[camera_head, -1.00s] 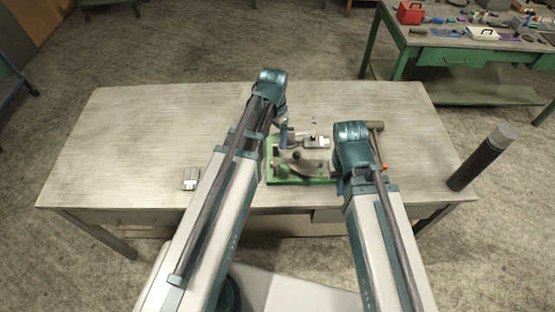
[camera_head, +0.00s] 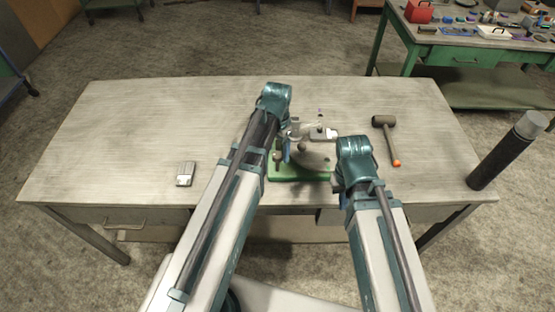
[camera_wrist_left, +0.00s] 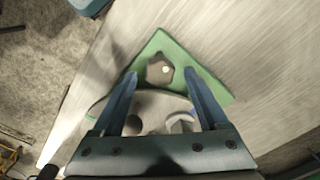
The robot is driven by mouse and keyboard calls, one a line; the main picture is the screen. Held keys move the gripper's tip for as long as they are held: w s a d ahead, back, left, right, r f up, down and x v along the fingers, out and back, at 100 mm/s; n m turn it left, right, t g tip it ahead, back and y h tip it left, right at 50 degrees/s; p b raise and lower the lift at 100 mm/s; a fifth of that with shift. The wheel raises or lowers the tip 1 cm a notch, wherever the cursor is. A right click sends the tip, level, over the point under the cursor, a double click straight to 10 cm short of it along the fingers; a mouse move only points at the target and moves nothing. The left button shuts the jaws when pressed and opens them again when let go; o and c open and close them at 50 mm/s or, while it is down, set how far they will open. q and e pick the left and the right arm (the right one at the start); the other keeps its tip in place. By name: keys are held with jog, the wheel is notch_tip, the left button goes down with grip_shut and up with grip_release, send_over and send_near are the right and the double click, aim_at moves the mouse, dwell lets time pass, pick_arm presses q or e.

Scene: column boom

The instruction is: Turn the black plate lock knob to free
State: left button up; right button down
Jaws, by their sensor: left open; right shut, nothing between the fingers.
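In the head view the left gripper (camera_head: 286,150) points down at the left side of the fixture (camera_head: 312,158), which stands on the green base (camera_head: 300,177). My right gripper (camera_head: 340,190) is shut and empty at the fixture's right side, partly hidden by its wrist.
A mallet (camera_head: 390,140) lies right of the fixture. Much of the table's left side is clear.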

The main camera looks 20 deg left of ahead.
pick_arm(q)
jog(key=shift+f+b, duration=0.4)
jog(key=shift+f, duration=0.4)
grip_shut()
